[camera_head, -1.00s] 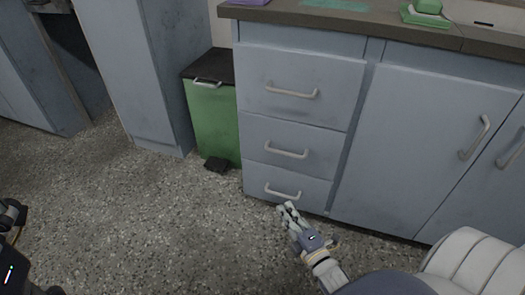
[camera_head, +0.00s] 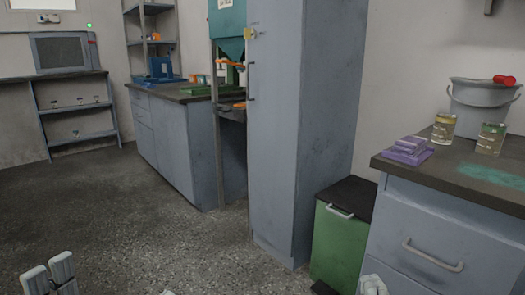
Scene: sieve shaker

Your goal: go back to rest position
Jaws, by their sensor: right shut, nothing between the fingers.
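My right gripper (camera_head: 373,285) shows only as pale fingertips at the bottom edge, in front of the drawer unit. The fingers are together and hold nothing that I can see. The rest of that hand is cut off. At the bottom left corner, two pale finger pads of my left gripper (camera_head: 49,276) stand side by side over the floor. Its body is below the picture, so its opening is unclear.
A green bin (camera_head: 337,246) stands between a tall grey cabinet (camera_head: 280,130) and the drawer unit (camera_head: 430,235). Purple blocks (camera_head: 407,150), tins (camera_head: 444,128) and a grey bucket (camera_head: 480,105) are on the counter. Open floor (camera_head: 140,215) lies at left.

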